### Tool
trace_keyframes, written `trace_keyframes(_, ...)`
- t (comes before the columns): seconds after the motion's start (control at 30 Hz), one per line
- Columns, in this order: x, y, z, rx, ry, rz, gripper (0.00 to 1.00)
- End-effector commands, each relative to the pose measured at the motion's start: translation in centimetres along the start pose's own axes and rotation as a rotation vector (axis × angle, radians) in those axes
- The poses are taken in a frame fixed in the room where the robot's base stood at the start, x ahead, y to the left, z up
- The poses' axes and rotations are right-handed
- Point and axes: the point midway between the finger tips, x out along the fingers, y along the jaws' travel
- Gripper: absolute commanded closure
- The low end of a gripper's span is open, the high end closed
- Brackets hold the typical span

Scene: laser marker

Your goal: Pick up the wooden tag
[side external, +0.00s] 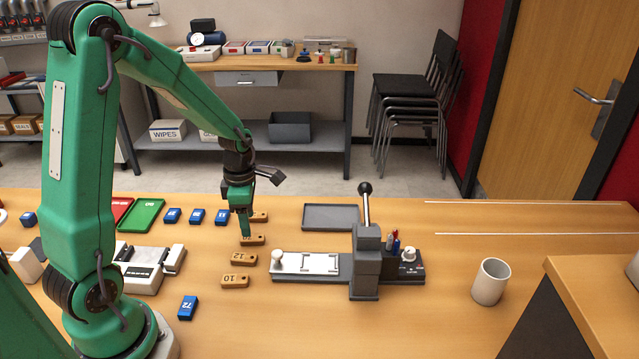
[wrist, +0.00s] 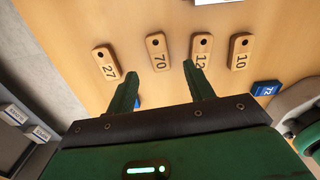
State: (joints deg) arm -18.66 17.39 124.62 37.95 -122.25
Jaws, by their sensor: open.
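Several wooden tags with a hole lie in a row on the table. In the wrist view they read 27 (wrist: 106,63), 70 (wrist: 159,52), 12 (wrist: 201,50) and 10 (wrist: 240,52). In the side view the tags marked 10 (side external: 235,281) and 12 (side external: 243,260) lie nearest the camera. My gripper (side external: 246,235) points down at the tag behind them (side external: 258,241), partly hiding it. In the wrist view my open gripper (wrist: 160,78) has tag 70 beyond and between its fingertips, with nothing held. The exact height above the tag is unclear.
The laser marker (side external: 365,265) with its plate and lever stands right of the tags. A grey tray (side external: 331,217) lies behind it, a white mug (side external: 490,282) to its right. Blue blocks (side external: 187,307), a green tray (side external: 142,215) and a white fixture (side external: 140,272) are left.

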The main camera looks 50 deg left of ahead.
Motion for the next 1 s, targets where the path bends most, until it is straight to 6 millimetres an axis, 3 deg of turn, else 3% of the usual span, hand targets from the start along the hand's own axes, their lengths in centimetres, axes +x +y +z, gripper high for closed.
trace_keyframes(0.53, 4.7, 0.0, 0.1, 0.000, 0.002, -0.002, 0.47)
trace_keyframes(1.0, 5.1, 0.1, 0.1, 0.000, 0.001, -0.001, 0.47)
